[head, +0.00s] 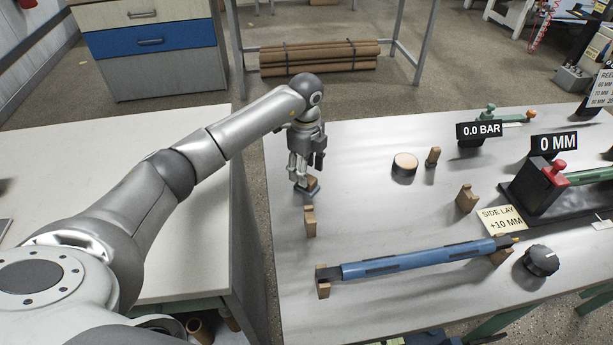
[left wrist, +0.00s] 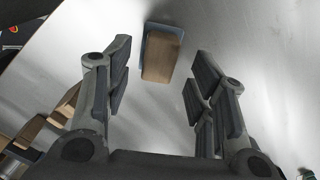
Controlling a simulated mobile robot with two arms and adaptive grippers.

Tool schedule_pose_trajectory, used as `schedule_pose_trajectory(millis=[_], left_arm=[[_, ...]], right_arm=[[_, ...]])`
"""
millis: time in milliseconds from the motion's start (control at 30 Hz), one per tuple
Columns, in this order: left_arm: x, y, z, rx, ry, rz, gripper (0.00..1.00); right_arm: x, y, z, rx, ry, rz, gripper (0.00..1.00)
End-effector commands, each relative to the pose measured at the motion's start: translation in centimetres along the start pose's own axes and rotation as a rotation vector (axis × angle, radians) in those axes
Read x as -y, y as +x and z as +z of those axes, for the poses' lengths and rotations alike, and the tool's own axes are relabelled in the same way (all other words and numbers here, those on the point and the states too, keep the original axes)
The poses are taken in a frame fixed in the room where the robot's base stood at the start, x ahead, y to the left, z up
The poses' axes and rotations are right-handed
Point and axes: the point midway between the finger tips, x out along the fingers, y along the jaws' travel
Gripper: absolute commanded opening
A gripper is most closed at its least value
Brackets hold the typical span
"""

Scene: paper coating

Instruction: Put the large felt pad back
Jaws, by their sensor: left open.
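A small block (head: 310,187) with a wooden top and a blue-grey base, which looks like the felt pad, sits on the grey-white table (head: 360,240) near its left edge. In the left wrist view the block (left wrist: 162,56) lies ahead, framed between the spread fingers and touching neither. My left gripper (head: 304,172) points down at the block, open and empty; its spread fingers also show in the left wrist view (left wrist: 160,82). In the head view the fingers partly hide the block. My right gripper is not in view.
Wooden holders (head: 309,221) stand nearby, and a blue bar (head: 415,259) rests on wooden supports at the front. A round wooden-topped piece (head: 404,164) and a wooden peg (head: 433,156) stand to the right. A black dial (head: 541,261) is farther right. The table's middle is clear.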

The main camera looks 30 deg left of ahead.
Motion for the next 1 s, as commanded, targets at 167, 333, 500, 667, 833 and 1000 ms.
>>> schedule_pose_trajectory(millis=[167,333,500,667,833,1000], left_arm=[[0.1,-4.1,0.0,0.0,0.002,-0.006,0.51],[0.1,-7.0,0.0,0.0,0.001,-0.004,0.51],[0.0,-8.4,0.0,0.0,0.001,-0.001,0.51],[0.0,-8.6,0.0,0.0,0.001,0.0,0.51],[0.0,-8.6,0.0,0.0,0.001,0.0,0.51],[0.0,-8.6,0.0,-0.001,0.001,0.0,0.51]], right_arm=[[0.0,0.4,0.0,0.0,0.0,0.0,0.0],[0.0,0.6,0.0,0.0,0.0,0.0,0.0],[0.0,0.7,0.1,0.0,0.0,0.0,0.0],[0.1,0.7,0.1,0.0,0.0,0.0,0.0],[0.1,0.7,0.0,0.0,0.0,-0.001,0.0],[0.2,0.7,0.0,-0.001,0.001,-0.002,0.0]])
